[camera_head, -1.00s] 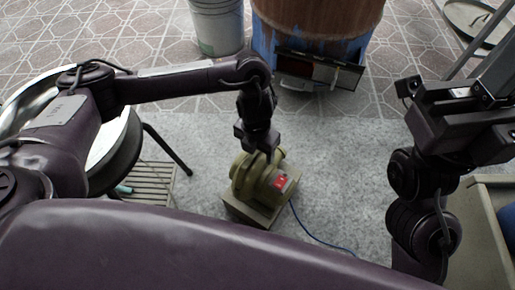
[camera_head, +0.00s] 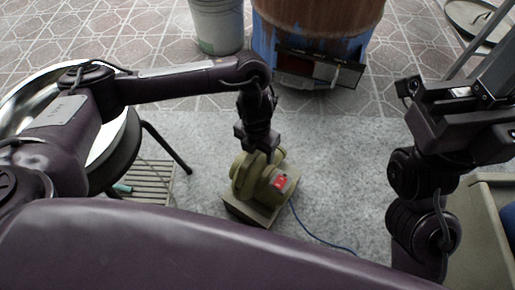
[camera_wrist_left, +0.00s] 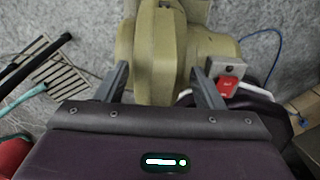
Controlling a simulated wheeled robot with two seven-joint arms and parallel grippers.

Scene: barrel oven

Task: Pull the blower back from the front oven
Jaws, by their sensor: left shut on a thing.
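The blower (camera_head: 258,180) is an olive-green fan housing with a red switch on a pale, square base.
A blue cable (camera_head: 322,240) trails from the blower to the right. A metal bucket (camera_head: 217,25) stands left of the oven. A large round pan (camera_head: 108,150) on dark legs and a slatted rack (camera_head: 150,180) are at left. A beige box (camera_head: 490,215) is at right.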

